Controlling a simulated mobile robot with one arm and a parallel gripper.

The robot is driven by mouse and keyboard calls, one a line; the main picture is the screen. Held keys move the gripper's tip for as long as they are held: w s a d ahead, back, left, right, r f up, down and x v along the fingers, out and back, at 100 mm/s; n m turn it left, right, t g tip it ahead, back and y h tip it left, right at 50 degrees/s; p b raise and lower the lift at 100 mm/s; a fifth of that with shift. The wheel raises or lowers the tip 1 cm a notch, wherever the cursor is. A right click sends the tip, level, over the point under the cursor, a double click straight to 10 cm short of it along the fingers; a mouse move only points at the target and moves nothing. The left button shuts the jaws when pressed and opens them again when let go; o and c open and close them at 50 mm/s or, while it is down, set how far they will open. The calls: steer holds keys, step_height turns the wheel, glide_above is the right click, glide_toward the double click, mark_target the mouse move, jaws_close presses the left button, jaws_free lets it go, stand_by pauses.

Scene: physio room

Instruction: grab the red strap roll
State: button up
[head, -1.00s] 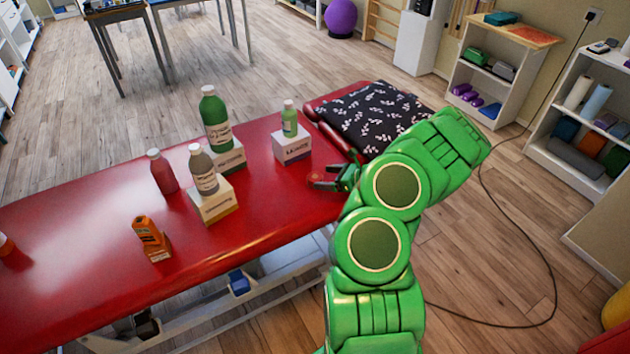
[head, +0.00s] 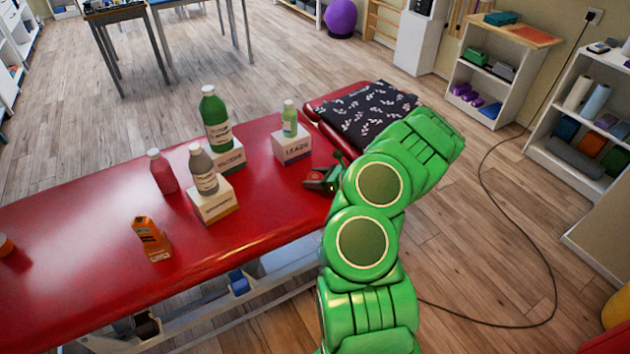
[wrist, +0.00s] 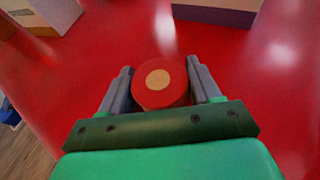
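The red strap roll (wrist: 165,95) stands on the red treatment couch in the wrist view, its round end with a pale tan core facing me. My gripper (wrist: 161,64) has one grey finger on each side of the roll. The fingers look open, with very narrow gaps at the roll's sides; contact is not clear. In the head view my gripper (head: 316,182) is low over the couch near its right front edge, and my arm hides much of that spot.
On the couch (head: 75,240), a white box (head: 292,148) with a small green bottle (head: 289,118) stands just behind my gripper. A patterned pillow (head: 368,112) lies behind.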

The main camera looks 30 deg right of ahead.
mark_target(315, 177)
steer(key=c, duration=0.4)
steer(key=shift+r, duration=0.5)
steer(key=r, duration=0.2)
steer(key=shift+s+r, duration=0.2)
steer(key=shift+r, duration=0.2)
steer(key=s+a+r, duration=0.5)
steer(key=s+r, duration=0.4)
steer(key=s, duration=0.3)
steer(key=shift+s, duration=0.3)
